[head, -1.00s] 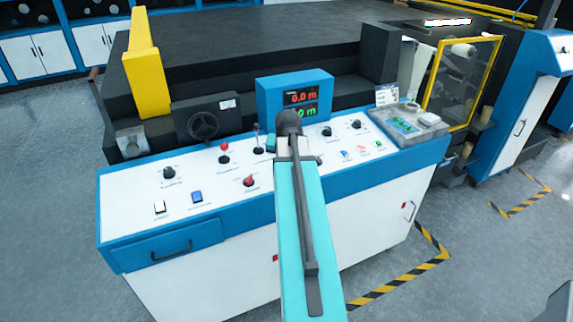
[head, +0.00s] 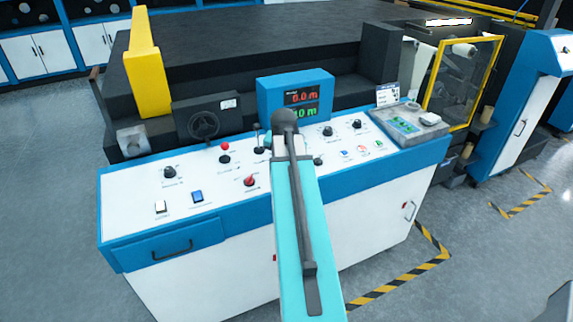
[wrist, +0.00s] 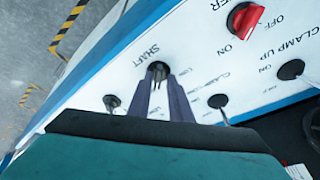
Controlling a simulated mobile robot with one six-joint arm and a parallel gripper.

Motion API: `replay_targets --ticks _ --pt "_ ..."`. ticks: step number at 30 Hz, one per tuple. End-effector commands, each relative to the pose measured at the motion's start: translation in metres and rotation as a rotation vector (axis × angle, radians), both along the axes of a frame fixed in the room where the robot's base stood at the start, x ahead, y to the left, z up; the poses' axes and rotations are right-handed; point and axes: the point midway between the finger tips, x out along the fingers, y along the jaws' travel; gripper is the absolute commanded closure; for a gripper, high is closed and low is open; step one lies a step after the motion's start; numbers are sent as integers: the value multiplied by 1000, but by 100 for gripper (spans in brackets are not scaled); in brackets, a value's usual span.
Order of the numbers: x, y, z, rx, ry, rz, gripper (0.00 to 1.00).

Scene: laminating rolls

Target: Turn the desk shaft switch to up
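The shaft switch (wrist: 157,70) is a dark round switch on the white desk panel, with the word SHAFT printed beside it in the wrist view. My gripper (wrist: 160,80) has its two dark fingers reaching down to the switch, one on each side of its small lever. I cannot tell whether the fingers touch the lever or how the lever is tilted. In the head view my turquoise arm covers this part of the desk (head: 130,205), and the fingers are hidden.
A red power knob (wrist: 245,18), a clamp-up switch (wrist: 290,70) and another clamp switch (wrist: 220,101) stand close by. Another dark switch (wrist: 111,101) is on the other side. A blue display box (head: 294,97) rises behind the panel.

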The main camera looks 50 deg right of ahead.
Motion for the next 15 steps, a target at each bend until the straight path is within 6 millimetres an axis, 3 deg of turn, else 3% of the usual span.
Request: replay_targets --ticks 15 --pt "-3 -1 1 -2 6 -2 73"
